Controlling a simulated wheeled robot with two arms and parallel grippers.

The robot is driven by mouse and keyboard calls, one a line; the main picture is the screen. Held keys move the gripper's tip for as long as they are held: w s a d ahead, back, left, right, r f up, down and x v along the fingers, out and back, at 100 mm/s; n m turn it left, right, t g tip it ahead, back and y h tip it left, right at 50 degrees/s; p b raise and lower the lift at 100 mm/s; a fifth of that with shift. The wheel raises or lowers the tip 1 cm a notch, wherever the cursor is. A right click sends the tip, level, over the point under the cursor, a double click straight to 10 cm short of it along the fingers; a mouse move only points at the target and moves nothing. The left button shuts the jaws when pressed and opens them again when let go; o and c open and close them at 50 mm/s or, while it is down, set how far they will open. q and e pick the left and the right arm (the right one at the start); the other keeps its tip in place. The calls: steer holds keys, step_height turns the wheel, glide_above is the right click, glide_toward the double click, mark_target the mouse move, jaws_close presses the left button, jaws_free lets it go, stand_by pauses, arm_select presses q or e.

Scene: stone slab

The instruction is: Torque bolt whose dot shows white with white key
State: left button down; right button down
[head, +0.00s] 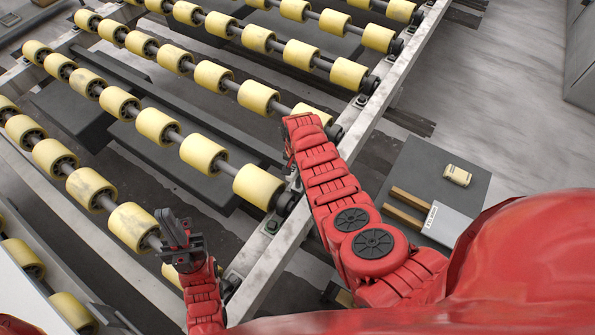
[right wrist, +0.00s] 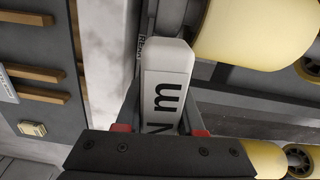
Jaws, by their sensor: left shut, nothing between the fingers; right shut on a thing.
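A white key (right wrist: 167,85) with black "N m" lettering stands between the fingers of my right gripper (right wrist: 162,125) in the right wrist view. Its far end reaches a yellow roller and the metal rail. Whether it touches a bolt is hidden. In the head view my right arm reaches over the rail and hides the key and right fingers. Dark bolts, such as one (head: 362,100) near the upper rail and one (head: 272,226) lower down, sit on the rail (head: 385,85). No white dot can be made out. My left gripper (head: 176,228) is shut and empty over the lower rollers.
Rows of yellow rollers (head: 257,97) on shafts fill the left and middle. A dark grey board (head: 425,160) at right bears wooden strips (head: 412,199), a small yellowish box (head: 457,175) and a pale labelled block (head: 447,222).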

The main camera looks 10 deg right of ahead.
steer(key=shift+r+p, duration=1.5)
steer(key=shift+r, duration=0.25)
